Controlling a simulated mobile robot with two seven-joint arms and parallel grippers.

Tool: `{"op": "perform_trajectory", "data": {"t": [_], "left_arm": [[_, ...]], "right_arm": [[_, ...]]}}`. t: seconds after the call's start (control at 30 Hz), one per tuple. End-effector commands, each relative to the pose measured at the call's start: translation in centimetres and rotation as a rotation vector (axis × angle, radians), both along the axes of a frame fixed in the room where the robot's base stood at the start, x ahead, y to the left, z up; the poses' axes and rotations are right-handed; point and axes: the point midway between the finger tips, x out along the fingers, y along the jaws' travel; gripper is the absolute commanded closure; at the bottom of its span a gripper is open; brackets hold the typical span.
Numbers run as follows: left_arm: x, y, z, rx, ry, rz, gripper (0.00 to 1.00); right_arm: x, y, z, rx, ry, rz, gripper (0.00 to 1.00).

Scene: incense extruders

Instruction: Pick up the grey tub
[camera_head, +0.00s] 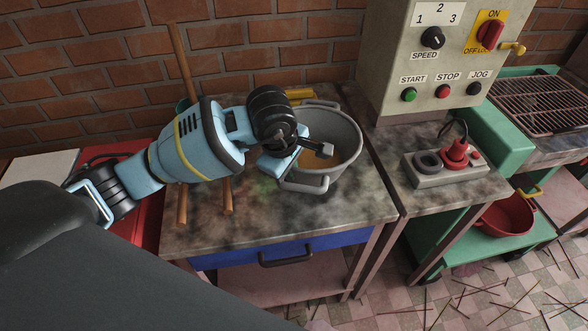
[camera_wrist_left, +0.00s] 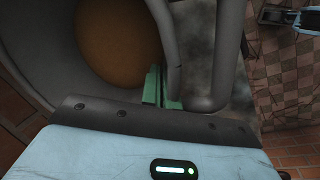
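The grey tub (camera_head: 352,120) stands upright on the stained worktop, with looped handles and an orange-brown content (camera_head: 318,160). My left gripper (camera_head: 322,150) is at the tub's near-left rim, close to the front handle (camera_head: 306,184). In the left wrist view, the green fingers (camera_wrist_left: 163,88) are close together, with a grey edge of the tub (camera_wrist_left: 172,50) between them. They look shut on it, though one finger is mostly hidden. A light blue and dark part at the top right of that view looks like my right gripper (camera_wrist_left: 280,16); its fingers are unclear.
The worktop (camera_head: 350,205) is bare in front of the tub. A control box (camera_head: 440,60) stands to the right, near a small base with a red plug (camera_head: 456,152). A red bowl (camera_head: 508,216) sits on a lower green shelf. Sticks litter the tiled floor.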

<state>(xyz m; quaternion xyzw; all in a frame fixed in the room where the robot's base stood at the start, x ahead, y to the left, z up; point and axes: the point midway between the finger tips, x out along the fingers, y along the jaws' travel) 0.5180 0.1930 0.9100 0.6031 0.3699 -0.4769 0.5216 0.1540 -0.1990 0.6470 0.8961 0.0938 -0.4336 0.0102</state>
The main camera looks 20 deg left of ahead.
Motion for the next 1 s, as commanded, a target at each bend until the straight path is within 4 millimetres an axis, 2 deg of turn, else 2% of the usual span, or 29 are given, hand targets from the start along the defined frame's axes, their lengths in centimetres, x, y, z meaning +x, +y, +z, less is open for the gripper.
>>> {"op": "perform_trajectory", "data": {"t": [0.3, 0.5, 0.7, 1.0], "left_arm": [[-7.3, -0.5, 0.5, 0.0, -0.001, -0.003, 1.0], [-11.2, -0.8, 0.9, -0.001, 0.0, -0.003, 1.0], [-13.5, -0.9, 1.2, -0.002, -0.001, -0.002, 1.0], [-14.4, -1.0, 1.3, -0.001, -0.001, 0.001, 1.0]], "right_arm": [[-0.1, 0.0, -0.3, 0.0, 0.003, 0.001, 0.64], [-0.6, 0.0, -0.7, 0.0, 0.014, 0.001, 0.64], [-1.1, 0.0, -0.9, 0.0, 0.024, 0.001, 0.64], [-1.2, 0.1, -1.0, 0.001, 0.027, 0.001, 0.64]]}}
